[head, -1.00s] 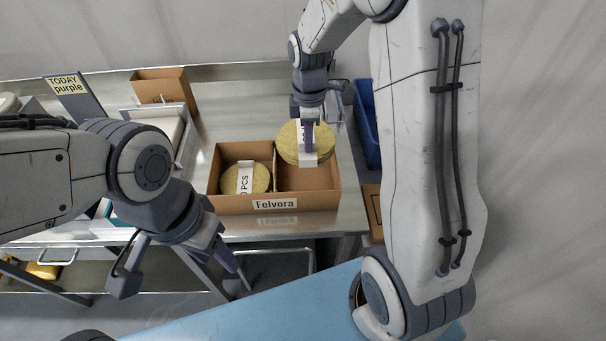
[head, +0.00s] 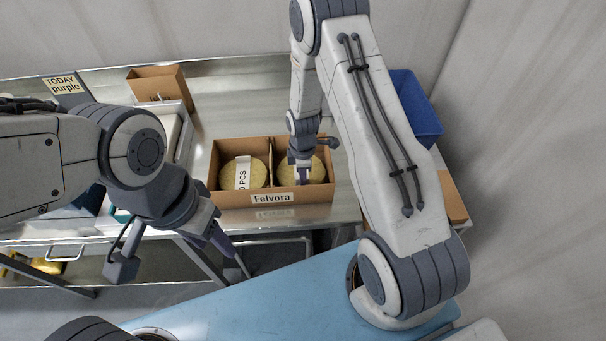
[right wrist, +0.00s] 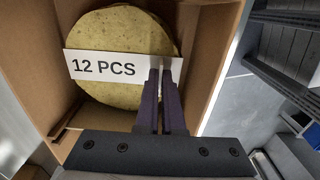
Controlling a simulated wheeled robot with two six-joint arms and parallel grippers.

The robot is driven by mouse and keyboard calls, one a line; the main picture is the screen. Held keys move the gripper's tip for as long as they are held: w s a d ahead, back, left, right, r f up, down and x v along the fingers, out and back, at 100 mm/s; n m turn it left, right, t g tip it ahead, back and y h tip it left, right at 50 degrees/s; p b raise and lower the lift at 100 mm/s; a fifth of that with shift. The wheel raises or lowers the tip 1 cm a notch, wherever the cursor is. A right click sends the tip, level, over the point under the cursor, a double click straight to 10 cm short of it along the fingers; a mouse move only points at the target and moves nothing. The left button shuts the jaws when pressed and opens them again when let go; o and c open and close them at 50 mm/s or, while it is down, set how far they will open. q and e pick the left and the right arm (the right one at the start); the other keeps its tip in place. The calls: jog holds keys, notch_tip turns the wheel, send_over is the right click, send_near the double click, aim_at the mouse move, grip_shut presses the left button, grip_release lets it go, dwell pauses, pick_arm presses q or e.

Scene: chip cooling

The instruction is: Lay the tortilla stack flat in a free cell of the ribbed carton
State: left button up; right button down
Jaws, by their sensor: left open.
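The tortilla stack (head: 317,169) is round and yellowish with a white paper band. It is in the right cell of the ribbed carton (head: 235,200), a brown box labelled Felvora. In the right wrist view the stack (right wrist: 110,30) appears flat within the cell walls, its band reading 12 PCS. My right gripper (head: 303,178) reaches down into that cell. Its fingers (right wrist: 162,72) are close together at the band's end, shut on it; the fingers hide part of the band. A second banded stack (head: 258,172) lies in the left cell. My left gripper (head: 232,252) is open and empty, in front of the table.
The carton stands on a metal table (head: 200,130). A smaller brown box (head: 160,84) and a sign reading TODAY purple (head: 61,84) stand at the back left. A blue bin (head: 416,108) is to the right, behind my right arm.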

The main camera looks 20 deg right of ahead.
jog(key=shift+f, duration=0.1)
jog(key=shift+f, duration=0.1)
jog(key=c, duration=1)
grip_release()
jog(key=shift+c, duration=0.2)
